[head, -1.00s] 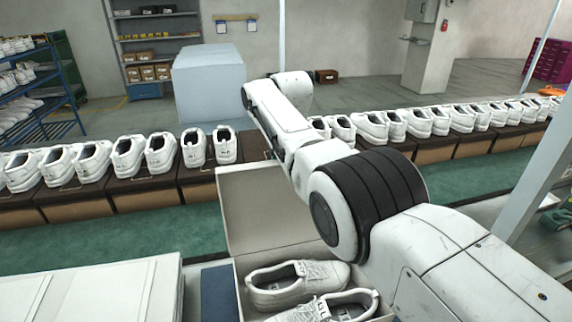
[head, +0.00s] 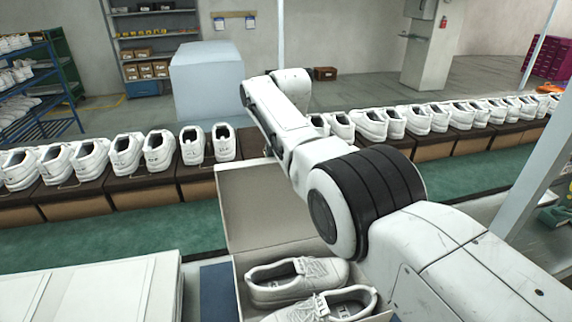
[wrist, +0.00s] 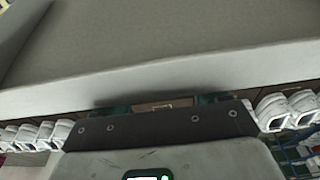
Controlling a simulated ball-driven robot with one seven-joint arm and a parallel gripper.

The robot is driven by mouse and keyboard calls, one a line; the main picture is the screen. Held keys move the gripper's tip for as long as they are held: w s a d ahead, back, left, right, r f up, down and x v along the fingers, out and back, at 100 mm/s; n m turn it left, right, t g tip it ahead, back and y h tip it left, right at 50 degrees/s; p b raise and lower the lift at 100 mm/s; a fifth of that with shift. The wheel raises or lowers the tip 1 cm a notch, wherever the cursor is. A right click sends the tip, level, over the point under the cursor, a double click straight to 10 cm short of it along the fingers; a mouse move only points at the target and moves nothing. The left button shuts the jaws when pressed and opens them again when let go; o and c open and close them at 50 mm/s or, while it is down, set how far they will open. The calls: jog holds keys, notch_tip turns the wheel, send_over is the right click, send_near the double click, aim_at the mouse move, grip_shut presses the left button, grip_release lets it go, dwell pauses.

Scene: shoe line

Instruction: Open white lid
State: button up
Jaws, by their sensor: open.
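The white lid (head: 265,210) stands raised at the back of an open shoe box (head: 241,297), with its pale inner face toward the head camera. A pair of white shoes (head: 295,280) lies in the box. In the wrist view the lid (wrist: 170,45) fills the upper part as a broad grey-white panel with a pale edge. My gripper (wrist: 160,112) is open, very close to that edge; its fingertips are hard to make out, and I cannot tell whether it touches the lid. In the head view my arm reaches over the box's right side, and my gripper is mostly hidden behind the lid's upper right corner.
A line of white shoes (head: 125,153) on brown boxes (head: 145,196) runs across behind the lid. White closed boxes (head: 90,290) stand at lower left. A blue rack (head: 45,115) is at far left. A large pale block (head: 207,85) stands behind the line.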

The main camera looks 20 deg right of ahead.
jog(key=r, duration=0.3)
jog(key=s+r, duration=0.1)
jog(key=r, duration=0.2)
jog(key=r+b, duration=0.1)
jog(key=r, duration=0.3)
jog(key=shift+s, duration=0.4)
jog(key=shift+r, duration=0.1)
